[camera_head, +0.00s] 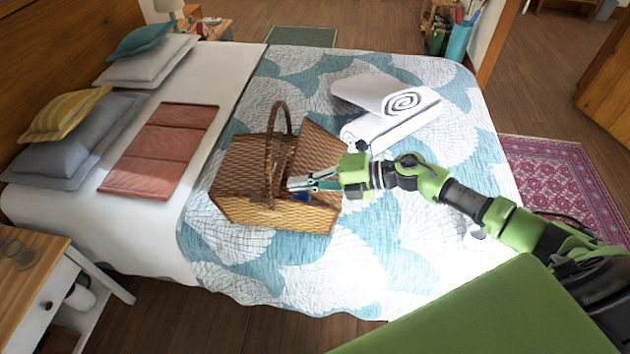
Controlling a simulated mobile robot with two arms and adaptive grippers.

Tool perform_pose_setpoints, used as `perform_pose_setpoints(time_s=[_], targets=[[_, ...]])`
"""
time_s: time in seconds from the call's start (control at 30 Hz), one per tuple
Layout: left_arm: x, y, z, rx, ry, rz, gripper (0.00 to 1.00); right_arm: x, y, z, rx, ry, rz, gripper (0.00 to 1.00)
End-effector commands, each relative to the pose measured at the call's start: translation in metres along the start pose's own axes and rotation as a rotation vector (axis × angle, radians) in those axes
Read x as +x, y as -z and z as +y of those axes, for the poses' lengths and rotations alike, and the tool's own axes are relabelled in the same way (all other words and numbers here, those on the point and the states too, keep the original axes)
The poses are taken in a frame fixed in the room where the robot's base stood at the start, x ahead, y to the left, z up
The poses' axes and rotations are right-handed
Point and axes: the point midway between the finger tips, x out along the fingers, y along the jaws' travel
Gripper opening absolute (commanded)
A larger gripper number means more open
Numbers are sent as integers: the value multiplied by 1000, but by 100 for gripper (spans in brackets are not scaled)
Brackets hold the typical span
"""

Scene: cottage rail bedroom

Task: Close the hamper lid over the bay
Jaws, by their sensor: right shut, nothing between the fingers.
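The wicker hamper (275,215) stands on the bed with its arched handle (271,150) upright. The left part of its top (240,166) is covered by a woven panel. On the right side a lid (319,147) stands raised and tilted behind the bay. Something blue (303,196) shows in the open bay, partly hidden by my gripper. My right gripper (294,184) is shut and empty, at the bay close to the handle and in front of the raised lid. Whether it touches either one I cannot tell. My left gripper is not in view.
Rolled white towels (378,95) lie on the bed behind my right gripper. A folded reddish cloth (160,150) and several pillows (65,140) lie to the left. A bedside table (40,250) stands at the lower left. The quilt in front of the hamper is clear.

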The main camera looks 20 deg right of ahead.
Motion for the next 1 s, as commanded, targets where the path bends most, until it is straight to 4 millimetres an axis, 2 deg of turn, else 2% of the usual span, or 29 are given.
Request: perform_pose_setpoints(time_s=[0.1,0.4,0.7,1.0], targets=[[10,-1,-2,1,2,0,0,17,0,-10,0,-1,0,0],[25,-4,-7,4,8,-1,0,45,0,-28,1,-1,1,0],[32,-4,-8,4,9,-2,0,57,0,-40,1,0,0,0],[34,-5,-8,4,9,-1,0,59,0,-42,1,0,0,0]])
